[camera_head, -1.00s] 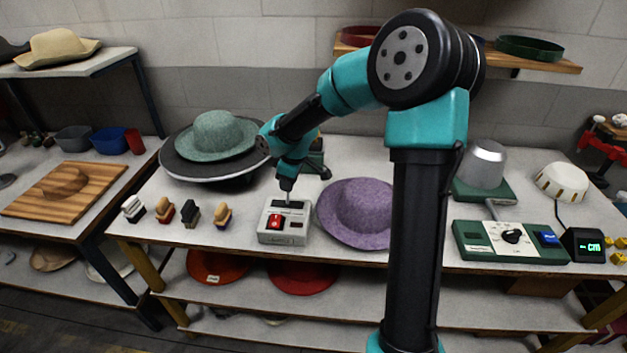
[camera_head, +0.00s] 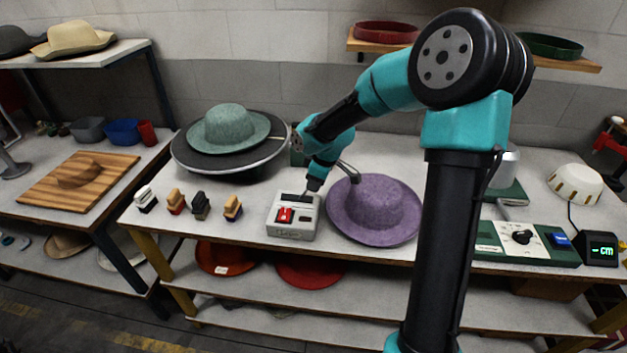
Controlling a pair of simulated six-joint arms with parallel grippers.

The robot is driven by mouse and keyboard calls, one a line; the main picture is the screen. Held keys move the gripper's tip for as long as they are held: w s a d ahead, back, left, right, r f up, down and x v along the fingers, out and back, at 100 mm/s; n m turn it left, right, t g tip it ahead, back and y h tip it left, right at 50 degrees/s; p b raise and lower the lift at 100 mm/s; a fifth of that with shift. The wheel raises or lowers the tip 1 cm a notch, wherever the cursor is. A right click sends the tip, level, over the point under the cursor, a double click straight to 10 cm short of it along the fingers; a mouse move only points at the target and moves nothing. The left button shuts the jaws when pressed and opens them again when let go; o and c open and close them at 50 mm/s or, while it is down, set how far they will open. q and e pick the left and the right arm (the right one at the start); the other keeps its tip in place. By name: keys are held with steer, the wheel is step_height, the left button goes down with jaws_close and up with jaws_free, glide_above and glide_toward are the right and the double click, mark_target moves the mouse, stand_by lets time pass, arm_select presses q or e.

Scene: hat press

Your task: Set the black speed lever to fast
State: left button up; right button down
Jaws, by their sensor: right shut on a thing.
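A light grey control box (camera_head: 294,232) stands near the front edge of the middle table, with a red switch (camera_head: 285,214) and a dark slot along the back of its top. My right gripper (camera_head: 312,188) reaches down to the right end of that slot. It is shut, apparently on the black speed lever, which is hidden by the fingers and too small to make out. The fast and slow markings cannot be read. My left gripper is not in view.
A purple hat (camera_head: 372,208) lies close to the right of the box. Several small brushes (camera_head: 201,206) stand to the left. A green hat (camera_head: 229,131) rests on a round dark turntable behind. A green control panel (camera_head: 524,243) is at the right.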

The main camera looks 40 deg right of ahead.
steer(key=c, duration=0.9)
jaws_free()
steer(key=shift+o, duration=0.2)
steer(key=shift+r, duration=0.1)
steer(key=v, duration=1.7)
steer(key=shift+d, duration=0.15)
steer(key=shift+s+r, duration=0.1)
